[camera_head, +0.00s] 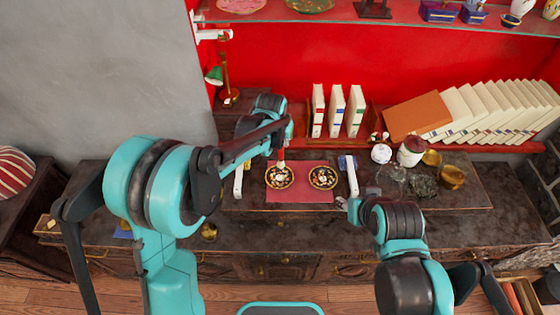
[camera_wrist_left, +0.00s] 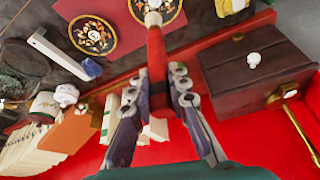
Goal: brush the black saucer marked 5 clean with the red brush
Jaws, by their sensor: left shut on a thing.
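Two black saucers with gold rims and floral patterns lie on a red mat (camera_head: 300,196): the left saucer (camera_head: 280,181) and the right saucer (camera_head: 323,177). I cannot read a 5 on either. My left gripper (camera_head: 284,146) is shut on the red brush (camera_wrist_left: 156,52) and holds it upright above the left saucer. The pale brush tip is over that saucer, which shows in the left wrist view (camera_wrist_left: 172,11); whether it touches is unclear. My right gripper (camera_head: 345,204) is low, right of the mat; its jaw opening is not clear.
White bars (camera_head: 239,180) (camera_head: 352,178) flank the mat. Right of it stand a small white pot (camera_head: 381,154), a lidded jar (camera_head: 411,151) and brass bowls (camera_head: 451,177). Books (camera_head: 336,111) line the back, under a glass shelf. The tabletop in front is mostly clear.

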